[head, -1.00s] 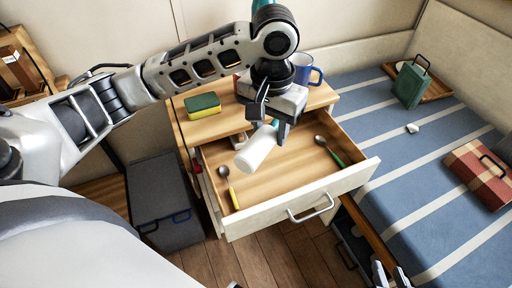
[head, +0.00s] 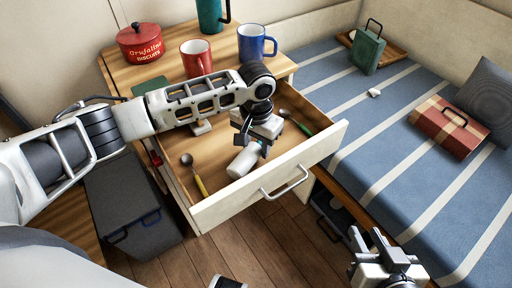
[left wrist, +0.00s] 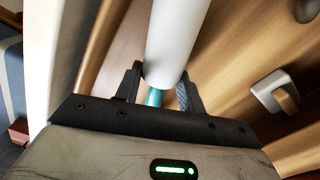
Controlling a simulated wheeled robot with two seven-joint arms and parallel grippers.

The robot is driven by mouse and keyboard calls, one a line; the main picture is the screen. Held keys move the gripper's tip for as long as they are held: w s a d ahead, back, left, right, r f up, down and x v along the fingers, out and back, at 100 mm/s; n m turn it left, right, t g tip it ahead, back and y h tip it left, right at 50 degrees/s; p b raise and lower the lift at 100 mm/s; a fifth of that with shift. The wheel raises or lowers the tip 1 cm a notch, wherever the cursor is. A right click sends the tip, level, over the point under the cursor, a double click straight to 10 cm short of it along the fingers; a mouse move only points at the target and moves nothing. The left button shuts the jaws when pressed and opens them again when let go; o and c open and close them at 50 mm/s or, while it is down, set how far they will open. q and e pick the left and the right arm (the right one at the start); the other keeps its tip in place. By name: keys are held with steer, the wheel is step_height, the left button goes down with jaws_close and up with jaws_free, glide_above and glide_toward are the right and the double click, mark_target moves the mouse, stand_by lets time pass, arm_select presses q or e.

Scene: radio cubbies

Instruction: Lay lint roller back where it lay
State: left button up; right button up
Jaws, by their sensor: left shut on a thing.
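The lint roller has a white cylinder (head: 242,163) and a teal handle. My left gripper (head: 257,143) is shut on it, inside the open drawer (head: 222,207) in the head view. In the left wrist view the white cylinder (left wrist: 176,40) points away from my left gripper (left wrist: 160,92), with the teal handle (left wrist: 154,97) between the fingers. The roller is low over the drawer floor; I cannot tell whether it touches.
A yellow-handled spoon (head: 197,178) lies left in the drawer, a green-handled spoon (head: 297,122) at the right. A small white-and-wood item (head: 202,127) lies behind. Red mug (head: 196,58), blue mug (head: 255,42) and red tin (head: 140,42) stand on the top. The bed (head: 400,165) is right.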

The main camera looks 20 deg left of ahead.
mark_target(256, 143)
arm_select(q)
steer(key=shift+f, duration=0.35)
arm_select(e)
steer(key=shift+s+f, duration=0.1)
arm_select(q)
steer(key=shift+f, duration=0.1)
steer(key=o, duration=0.9)
step_height(256, 143, up, 11)
steer(key=p, duration=0.2)
steer(key=shift+p, duration=0.3)
steer(key=shift+r, duration=0.65)
arm_select(e)
steer(key=shift+r, duration=0.55)
